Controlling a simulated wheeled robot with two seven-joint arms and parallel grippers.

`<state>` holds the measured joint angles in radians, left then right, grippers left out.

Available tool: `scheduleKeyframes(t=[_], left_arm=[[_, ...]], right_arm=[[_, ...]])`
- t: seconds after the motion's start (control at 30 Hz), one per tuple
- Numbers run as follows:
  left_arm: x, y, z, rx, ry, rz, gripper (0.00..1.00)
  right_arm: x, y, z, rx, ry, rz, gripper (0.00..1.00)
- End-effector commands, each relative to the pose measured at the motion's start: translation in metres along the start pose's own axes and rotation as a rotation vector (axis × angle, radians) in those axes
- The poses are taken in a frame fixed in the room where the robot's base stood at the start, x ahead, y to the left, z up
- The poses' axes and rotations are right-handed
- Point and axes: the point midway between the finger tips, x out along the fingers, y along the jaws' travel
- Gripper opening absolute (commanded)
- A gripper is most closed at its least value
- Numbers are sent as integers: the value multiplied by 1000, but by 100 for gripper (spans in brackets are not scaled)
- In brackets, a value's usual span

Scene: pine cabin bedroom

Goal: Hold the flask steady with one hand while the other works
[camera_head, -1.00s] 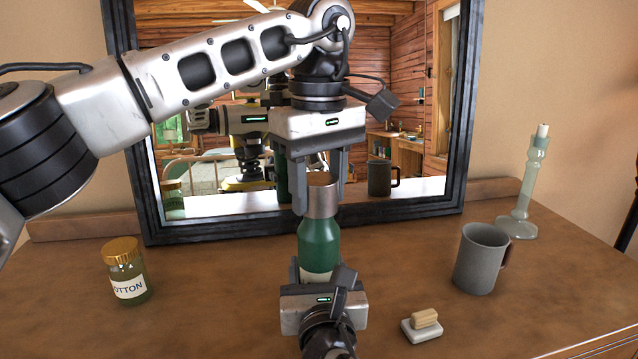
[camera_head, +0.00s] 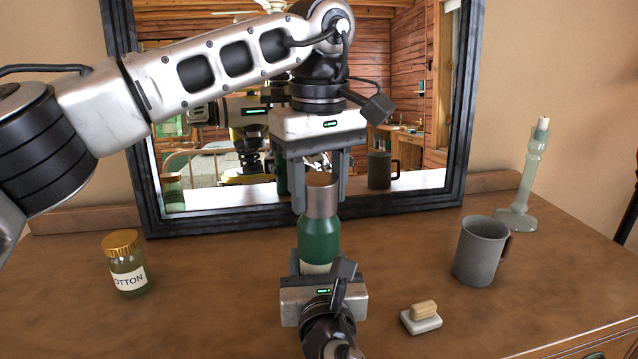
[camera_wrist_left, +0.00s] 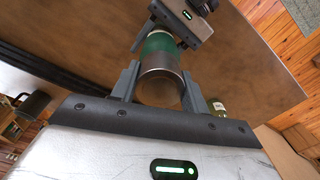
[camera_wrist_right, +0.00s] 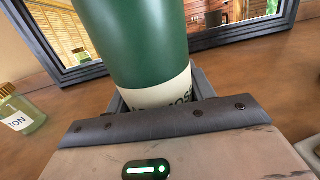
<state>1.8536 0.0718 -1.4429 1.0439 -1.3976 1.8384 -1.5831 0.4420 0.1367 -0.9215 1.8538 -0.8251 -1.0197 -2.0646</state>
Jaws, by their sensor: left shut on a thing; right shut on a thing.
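The flask (camera_head: 319,240) is green with a metal cap (camera_head: 321,196) and a pale label band. It stands upright on the wooden dresser top in front of the mirror. My left gripper (camera_head: 320,205) comes from above and is shut on the cap; the left wrist view also shows the cap (camera_wrist_left: 160,85) between its fingers. My right gripper (camera_head: 318,268) comes from the front, low down, and is shut on the flask's lower body. The right wrist view shows the green body (camera_wrist_right: 138,45) and the label (camera_wrist_right: 165,92) close up; the right fingertips are mostly hidden there.
A dark-framed mirror (camera_head: 455,150) stands behind the flask. A cotton jar (camera_head: 126,265) is at left. A grey mug (camera_head: 480,252), a soap dish (camera_head: 421,322) with a tan bar (camera_head: 424,309), and a candlestick (camera_head: 524,180) are at right. Dresser surface lies free between them.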

Motion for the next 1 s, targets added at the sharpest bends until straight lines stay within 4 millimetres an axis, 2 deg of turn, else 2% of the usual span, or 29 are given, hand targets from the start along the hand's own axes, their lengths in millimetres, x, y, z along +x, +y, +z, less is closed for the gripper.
scheduleKeyframes(t=[0.4, 0.5, 0.7, 0.97, 1.0], left_arm=[[0, -1, 0, 1015, 1, 4, 23], [0, -1, 0, 1207, 1, 5, 23], [0, -1, 0, 1381, 3, 5, 23], [0, -1, 0, 1388, 3, 5, 23], [0, -1, 0, 1387, 3, 5, 50]], right_arm=[[0, 0, -1, -1, 3, 0, 0], [0, 0, -1, -1, 3, 0, 0], [0, 0, -1, -1, 3, 0, 0], [0, 0, -1, -1, 3, 0, 0], [0, 0, -1, -1, 3, 0, 0]])
